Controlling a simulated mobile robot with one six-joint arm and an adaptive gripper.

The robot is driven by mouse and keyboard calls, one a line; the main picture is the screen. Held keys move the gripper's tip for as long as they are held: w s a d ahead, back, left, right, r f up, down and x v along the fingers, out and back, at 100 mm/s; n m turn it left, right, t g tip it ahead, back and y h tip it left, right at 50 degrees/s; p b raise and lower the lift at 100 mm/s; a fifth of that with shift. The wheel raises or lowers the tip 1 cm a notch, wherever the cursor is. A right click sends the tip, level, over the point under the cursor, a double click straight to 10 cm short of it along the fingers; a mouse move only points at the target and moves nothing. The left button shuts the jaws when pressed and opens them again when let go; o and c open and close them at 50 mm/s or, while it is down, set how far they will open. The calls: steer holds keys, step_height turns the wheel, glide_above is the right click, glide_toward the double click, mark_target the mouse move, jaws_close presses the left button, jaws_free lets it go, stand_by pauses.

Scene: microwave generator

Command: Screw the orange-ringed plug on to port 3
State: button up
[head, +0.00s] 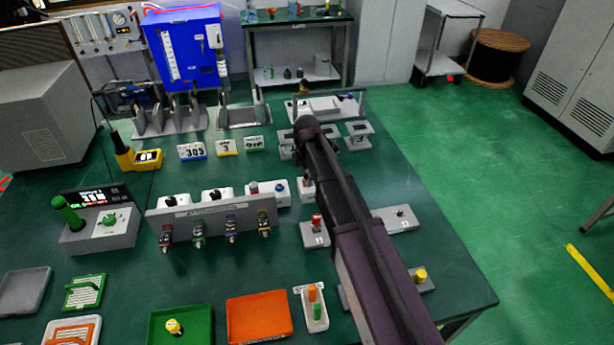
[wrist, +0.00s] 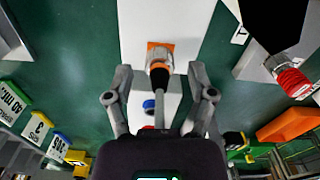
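The orange-ringed plug (wrist: 159,68) has a dark body, an orange band and a silvery collar. It stands on an orange square on a white strip in the wrist view. My gripper (wrist: 160,76) is open around it, one finger on each side with clear gaps. In the head view my gripper (head: 308,130) is at the end of my outstretched arm, which hides much behind it.
Number cards (head: 227,147) stand behind the panel. Green (head: 182,322) and orange trays (head: 259,316) lie in front.

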steer(key=shift+m, duration=0.5)
